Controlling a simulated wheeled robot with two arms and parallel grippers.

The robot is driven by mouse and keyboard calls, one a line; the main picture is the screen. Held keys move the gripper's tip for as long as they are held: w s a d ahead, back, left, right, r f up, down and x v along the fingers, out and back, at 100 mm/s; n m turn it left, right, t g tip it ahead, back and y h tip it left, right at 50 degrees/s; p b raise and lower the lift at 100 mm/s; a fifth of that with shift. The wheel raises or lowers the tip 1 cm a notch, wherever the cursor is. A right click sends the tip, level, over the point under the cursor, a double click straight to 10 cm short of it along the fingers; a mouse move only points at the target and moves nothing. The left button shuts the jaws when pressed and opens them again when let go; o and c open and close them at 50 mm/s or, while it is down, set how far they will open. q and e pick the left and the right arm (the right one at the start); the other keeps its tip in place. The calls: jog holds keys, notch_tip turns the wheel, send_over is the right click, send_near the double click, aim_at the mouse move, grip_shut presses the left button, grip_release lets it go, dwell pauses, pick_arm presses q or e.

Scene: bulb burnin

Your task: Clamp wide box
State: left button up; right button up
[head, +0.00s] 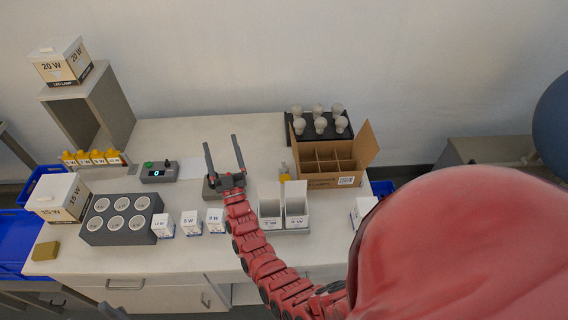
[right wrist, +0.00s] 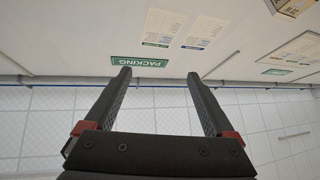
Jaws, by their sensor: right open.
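Two wide cream boxes are in the head view. One marked 20 W (head: 62,64) sits on top of the grey shelf (head: 116,100) at the back left. The other, marked 15 W (head: 62,199), stands at the table's left edge, beside the bulb tray (head: 122,218). The frames do not show which of them is the task's wide box. My right gripper (head: 222,141) is open and empty over the middle of the table, well to the right of both boxes. Its spread fingers also show in the right wrist view (right wrist: 159,73), with nothing between them. My left gripper does not show.
Small white boxes (head: 191,222) stand in a row at the front. An open divided carton (head: 330,181), a rack of bulbs (head: 345,133) and two upright open boxes (head: 270,207) are on the right. A control box (head: 159,173) and yellow items (head: 97,158) are on the left.

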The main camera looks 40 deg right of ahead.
jog(key=w+a+f+n+g+y, duration=0.2)
jog(key=w+n+y, duration=0.1)
jog(key=w, duration=0.5)
jog(key=w+a+f+n+g+y, duration=0.2)
jog(key=w+a+n+y, duration=0.15)
jog(key=w, duration=0.45)
jog(key=n+g+h, duration=0.3)
jog(key=n+g, duration=1.4)
jog(key=n, duration=0.2)
send_near(285, 178)
jog(key=b+x, duration=0.3)
jog(key=b, duration=0.3)
jog(key=b+x, duration=0.3)
jog(key=b, duration=0.4)
jog(key=shift+a+f+b, duration=0.15)
jog(key=shift+a+b, duration=0.05)
jog(key=shift+b, duration=0.1)
jog(key=shift+w+d+f+g+p, duration=0.15)
jog(key=shift+g+p, duration=0.15)
jog(key=shift+p, duration=0.2)
jog(key=shift+x, duration=0.8)
